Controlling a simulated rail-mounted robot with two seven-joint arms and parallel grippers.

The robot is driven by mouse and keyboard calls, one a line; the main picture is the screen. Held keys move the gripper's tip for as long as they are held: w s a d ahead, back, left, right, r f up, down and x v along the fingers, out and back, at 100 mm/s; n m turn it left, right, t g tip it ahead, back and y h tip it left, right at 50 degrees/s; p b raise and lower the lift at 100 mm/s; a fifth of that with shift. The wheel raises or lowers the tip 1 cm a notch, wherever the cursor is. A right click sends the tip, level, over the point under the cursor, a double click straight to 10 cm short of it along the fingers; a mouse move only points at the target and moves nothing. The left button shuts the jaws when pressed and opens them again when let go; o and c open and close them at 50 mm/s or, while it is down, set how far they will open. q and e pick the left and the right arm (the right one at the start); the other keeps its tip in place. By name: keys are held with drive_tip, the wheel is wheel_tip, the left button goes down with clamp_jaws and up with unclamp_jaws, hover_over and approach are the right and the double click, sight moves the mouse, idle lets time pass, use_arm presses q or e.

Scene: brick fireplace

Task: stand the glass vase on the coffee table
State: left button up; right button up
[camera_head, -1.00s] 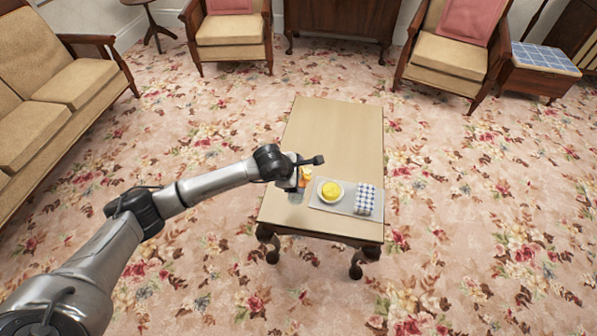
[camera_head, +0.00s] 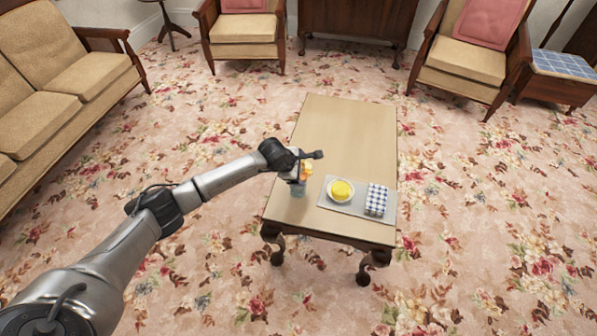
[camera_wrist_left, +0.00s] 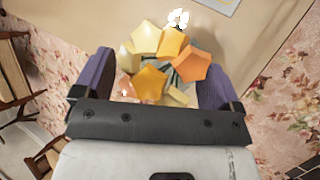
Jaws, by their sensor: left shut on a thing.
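The glass vase (camera_head: 299,190) is small, clear and bluish, and looks upright. Yellow and orange flowers (camera_head: 307,169) stand in it; in the left wrist view the blooms (camera_wrist_left: 160,75) hide most of the vase. My left gripper (camera_head: 297,180) is shut on the vase, with its purple fingers on either side in the left wrist view (camera_wrist_left: 155,62). It holds the vase over the near left part of the wooden coffee table (camera_head: 345,125). I cannot tell whether the vase's base touches the tabletop. My right gripper is not in view.
Right of the vase, a grey tray (camera_head: 352,210) carries a bowl of something yellow (camera_head: 341,189) and a blue-checked cloth (camera_head: 377,200). The table's far half is bare. A sofa (camera_head: 50,85) and armchairs (camera_head: 243,30) stand well away.

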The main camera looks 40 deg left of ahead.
use_arm(q)
drive_tip(key=shift+w+a+f, duration=0.1)
drive_tip(key=o, duration=1)
drive_tip(key=shift+f, duration=0.1)
drive_tip(key=shift+o, duration=0.8)
